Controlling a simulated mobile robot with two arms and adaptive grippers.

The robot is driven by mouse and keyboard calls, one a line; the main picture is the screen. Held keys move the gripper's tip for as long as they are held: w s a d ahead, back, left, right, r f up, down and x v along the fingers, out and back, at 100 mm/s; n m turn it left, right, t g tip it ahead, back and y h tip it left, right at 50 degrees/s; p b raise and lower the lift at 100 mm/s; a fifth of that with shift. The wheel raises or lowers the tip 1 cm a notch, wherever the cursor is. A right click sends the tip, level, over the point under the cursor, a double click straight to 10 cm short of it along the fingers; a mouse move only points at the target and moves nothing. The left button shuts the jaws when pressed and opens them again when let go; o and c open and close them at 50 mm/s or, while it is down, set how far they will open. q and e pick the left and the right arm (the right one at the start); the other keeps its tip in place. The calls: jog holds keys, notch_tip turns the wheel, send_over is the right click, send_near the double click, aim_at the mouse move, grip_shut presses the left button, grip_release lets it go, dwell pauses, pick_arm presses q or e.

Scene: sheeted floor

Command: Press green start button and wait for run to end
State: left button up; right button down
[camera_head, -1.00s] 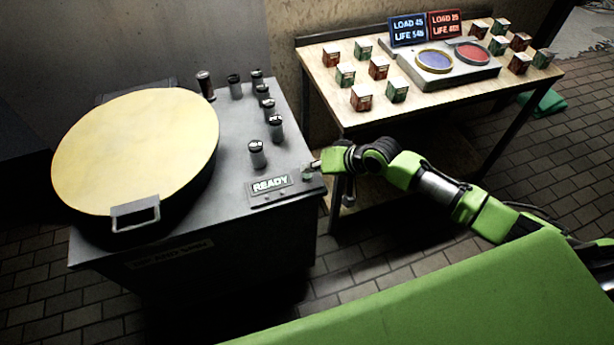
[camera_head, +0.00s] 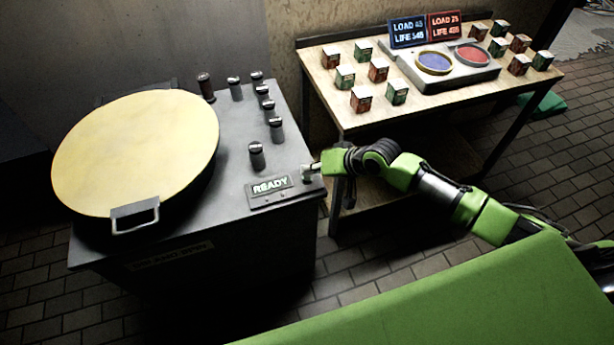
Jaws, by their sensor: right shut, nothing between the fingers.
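My right gripper (camera_head: 308,174) is shut and empty. Its tip is at the right end of the control panel (camera_head: 262,200) on the grey machine top, where it covers the spot of the green button. The button is hidden, and I cannot tell whether the tip is pressing it. The panel's lit display (camera_head: 270,186) reads READY. The machine's large round yellow lid (camera_head: 135,150) is closed, with a metal handle (camera_head: 134,215) at its front. My left gripper is not in view.
Several dark canisters (camera_head: 257,155) stand on the machine top. The wooden table (camera_head: 432,108) at the right holds red and green boxes (camera_head: 361,98), a device with blue and red discs (camera_head: 433,62), and blue and red displays (camera_head: 408,31). Tiled floor (camera_head: 350,287) lies between and in front.

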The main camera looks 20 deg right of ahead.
aim_at(310, 178)
jog(key=shift+f, duration=0.15)
jog(key=shift+f, duration=0.25)
jog(key=shift+f, duration=0.45)
dwell(0.9)
jog(key=shift+r+p, duration=0.7)
jog(key=shift+r, duration=0.15)
notch_tip(310, 178, up, 5)
jog(key=p, duration=0.5)
